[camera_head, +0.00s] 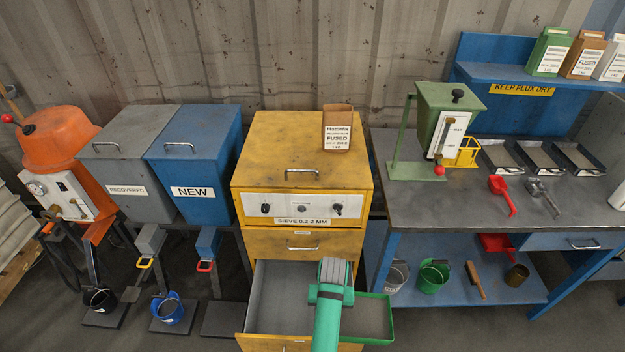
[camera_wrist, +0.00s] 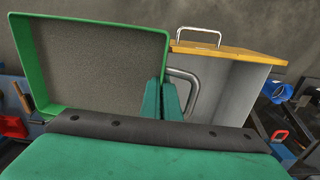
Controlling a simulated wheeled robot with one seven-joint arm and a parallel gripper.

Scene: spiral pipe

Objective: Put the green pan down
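The green pan (camera_head: 376,318) has a grey inside and low green walls. It is level beside the open drawer's right side, above the floor, and partly hidden by my arm. My gripper (camera_wrist: 161,101) is at the pan's edge, its fingers close together. The pan (camera_wrist: 100,60) fills the left of the wrist view. The fingers appear to pinch its near right wall, though the contact is partly hidden. The open grey drawer (camera_head: 280,297) of the yellow sieve cabinet (camera_head: 262,180) lies left of my gripper. It also shows in the wrist view (camera_wrist: 232,95).
A blue workbench (camera_head: 431,210) stands to the right, with a green hopper (camera_head: 442,115) on top. Green (camera_head: 434,276) and grey (camera_head: 396,276) buckets and a brush (camera_head: 475,280) sit on its lower shelf. A box (camera_head: 337,128) stands on the cabinet. The bench top has bare room.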

